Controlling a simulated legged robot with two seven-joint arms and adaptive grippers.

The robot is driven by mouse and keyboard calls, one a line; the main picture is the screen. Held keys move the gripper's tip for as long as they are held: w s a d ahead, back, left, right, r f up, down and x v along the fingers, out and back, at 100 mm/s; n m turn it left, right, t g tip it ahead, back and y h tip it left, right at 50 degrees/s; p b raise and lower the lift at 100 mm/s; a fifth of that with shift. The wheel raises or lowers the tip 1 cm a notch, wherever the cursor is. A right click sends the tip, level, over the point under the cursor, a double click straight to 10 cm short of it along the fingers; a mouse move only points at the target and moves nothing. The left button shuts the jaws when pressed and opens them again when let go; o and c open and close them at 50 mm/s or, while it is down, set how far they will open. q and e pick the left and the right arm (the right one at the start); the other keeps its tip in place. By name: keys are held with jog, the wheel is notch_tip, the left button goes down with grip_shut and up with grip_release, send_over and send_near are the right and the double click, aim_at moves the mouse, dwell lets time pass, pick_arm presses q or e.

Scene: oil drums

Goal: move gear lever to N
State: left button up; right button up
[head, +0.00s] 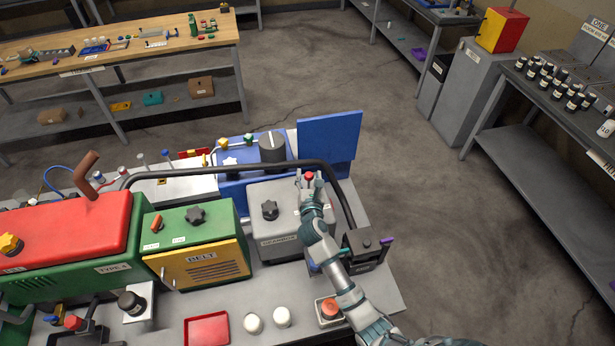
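The grey gearbox (277,240) stands on the bench in the middle of the head view, with a dark star-shaped knob (270,210) on its top. A small red knob (309,176), which looks like the top of the gear lever, shows at the gearbox's far right corner. My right gripper (309,182) reaches over the right part of the gearbox from below. Its fingers look spread, with the red knob between their tips; whether they touch it is hard to tell. The gripper hides the lever's shaft and most gear markings. My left gripper is out of view.
A thick black pipe (210,169) arches behind the gearbox and down its right side. A green and yellow box (200,259) stands to the left, a blue unit (238,192) behind. White caps (282,317) and a red tray (207,330) lie in front.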

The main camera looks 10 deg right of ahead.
jog(key=shift+r, duration=0.1)
jog(key=shift+s+a, duration=0.1)
jog(key=shift+s, duration=0.2)
jog(key=f+v, duration=0.1)
jog(key=v, duration=1)
jog(key=shift+r, duration=0.4)
jog(key=shift+s+f, duration=0.1)
jog(key=shift+s, duration=0.05)
